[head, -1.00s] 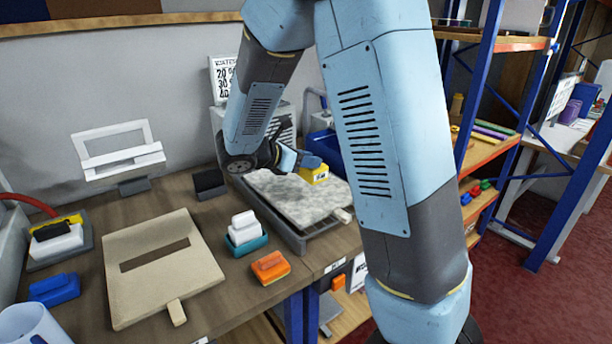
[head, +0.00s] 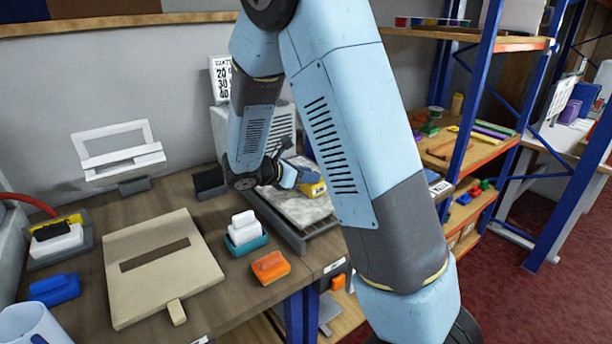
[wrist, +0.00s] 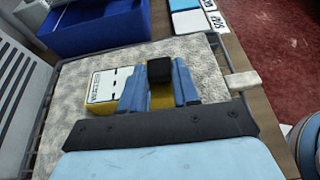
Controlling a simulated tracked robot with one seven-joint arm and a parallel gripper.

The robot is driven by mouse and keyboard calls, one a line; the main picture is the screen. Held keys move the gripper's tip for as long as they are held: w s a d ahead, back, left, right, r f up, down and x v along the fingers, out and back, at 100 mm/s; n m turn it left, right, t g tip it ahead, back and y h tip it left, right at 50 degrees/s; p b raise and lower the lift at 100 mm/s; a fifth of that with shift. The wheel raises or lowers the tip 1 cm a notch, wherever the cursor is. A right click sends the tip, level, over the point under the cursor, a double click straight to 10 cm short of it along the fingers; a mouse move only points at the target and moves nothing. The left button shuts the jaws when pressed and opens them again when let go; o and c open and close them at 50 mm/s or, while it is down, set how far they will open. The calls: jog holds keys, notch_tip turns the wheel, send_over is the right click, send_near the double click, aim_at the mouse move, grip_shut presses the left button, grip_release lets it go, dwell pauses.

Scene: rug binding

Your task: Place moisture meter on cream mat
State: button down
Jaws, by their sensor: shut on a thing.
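The moisture meter (wrist: 108,88) is a yellow block with a white marked face and a black part between the fingertips. My gripper (wrist: 160,82), with blue fingers, is shut on it over the grey speckled slab. In the head view, the yellow meter (head: 313,189) shows beside my gripper (head: 290,177); I cannot tell whether it touches the slab. The cream mat (head: 190,225), with a dark slot and a front tab, lies flat on the bench to the left, with nothing on it.
The speckled slab (head: 298,205) lies in a dark tray (head: 290,237). A teal dish with white blocks (head: 245,232) and an orange block (head: 270,266) stand between mat and tray. A blue block (head: 53,289) and white mug (head: 25,325) are left of the mat.

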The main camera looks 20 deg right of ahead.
jog(key=c, duration=0.8)
grip_release()
jog(key=shift+f, duration=0.1)
jog(key=v, duration=1.2)
jog(key=s+d+r+m+g+y, duration=0.3)
jog(key=s+d+r+m+y, duration=0.35)
jog(key=s+d+m, duration=0.55)
jog(key=shift+s+a+r+m+t+y, duration=0.3)
jog(key=shift+s+r+m+t+y, duration=0.65)
jog(key=shift+s+m, duration=0.95)
jog(key=shift+s+a+r+m+t+y, duration=0.4)
jog(key=shift+s+r+m+y, duration=0.85)
jog(key=shift+s, duration=1.15)
jog(key=shift+s+a+r+m+t+y, duration=0.2)
jog(key=shift+s+r+m+t+y, duration=0.8)
jog(key=shift+s+m, duration=0.9)
